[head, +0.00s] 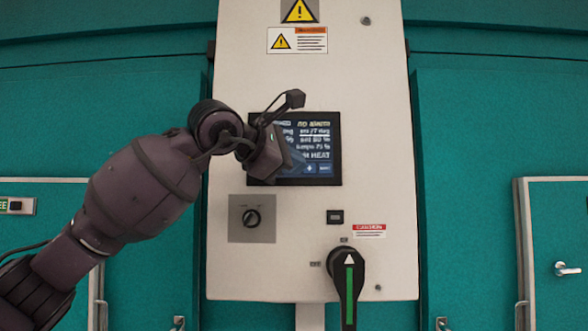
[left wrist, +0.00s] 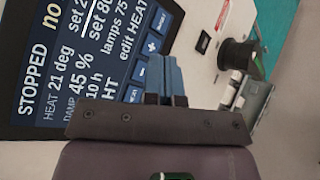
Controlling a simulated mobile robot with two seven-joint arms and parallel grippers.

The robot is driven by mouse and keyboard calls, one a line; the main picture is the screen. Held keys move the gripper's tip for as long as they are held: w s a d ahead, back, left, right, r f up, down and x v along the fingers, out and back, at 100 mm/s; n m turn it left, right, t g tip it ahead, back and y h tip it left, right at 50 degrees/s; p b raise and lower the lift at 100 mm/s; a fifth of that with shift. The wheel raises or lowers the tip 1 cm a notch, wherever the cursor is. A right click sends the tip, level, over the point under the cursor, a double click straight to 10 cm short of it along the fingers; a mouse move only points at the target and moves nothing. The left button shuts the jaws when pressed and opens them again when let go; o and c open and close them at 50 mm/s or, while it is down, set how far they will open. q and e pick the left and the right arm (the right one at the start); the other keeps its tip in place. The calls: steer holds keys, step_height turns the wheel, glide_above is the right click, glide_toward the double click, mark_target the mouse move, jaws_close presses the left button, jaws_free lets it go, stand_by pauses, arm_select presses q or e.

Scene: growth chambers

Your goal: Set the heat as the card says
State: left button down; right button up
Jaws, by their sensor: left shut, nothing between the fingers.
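The lit screen (head: 322,143) is on the pale cabinet, partly covered by my left gripper (head: 287,163). In the left wrist view the screen (left wrist: 75,60) reads STOPPED, HEAT 21 deg, DAMP 45 % and edit HEAT. The heat set value is cut off after "set 2". A plus button (left wrist: 152,46) and a minus button (left wrist: 136,95) show, with another button (left wrist: 163,20) beyond the plus. My left gripper (left wrist: 168,58) is shut and empty, its blue fingertips close to the plus and minus buttons; I cannot tell if they touch. I see no readable card. My right gripper is out of view.
Below the screen are a black rotary knob (head: 252,217) on a grey plate, a small dark switch (head: 335,217) and a large black handle with a green stripe (head: 349,285). Warning labels (head: 297,41) are above. Teal chamber walls (head: 480,140) flank the cabinet (head: 380,120).

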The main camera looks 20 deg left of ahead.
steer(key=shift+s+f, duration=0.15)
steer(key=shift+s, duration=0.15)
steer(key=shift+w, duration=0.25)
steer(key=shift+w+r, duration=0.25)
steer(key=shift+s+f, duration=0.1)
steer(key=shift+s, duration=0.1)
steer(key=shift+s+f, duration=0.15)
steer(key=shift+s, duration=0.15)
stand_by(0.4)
arm_select(q)
steer(key=shift+w+a, duration=0.15)
steer(key=shift+w, duration=0.25)
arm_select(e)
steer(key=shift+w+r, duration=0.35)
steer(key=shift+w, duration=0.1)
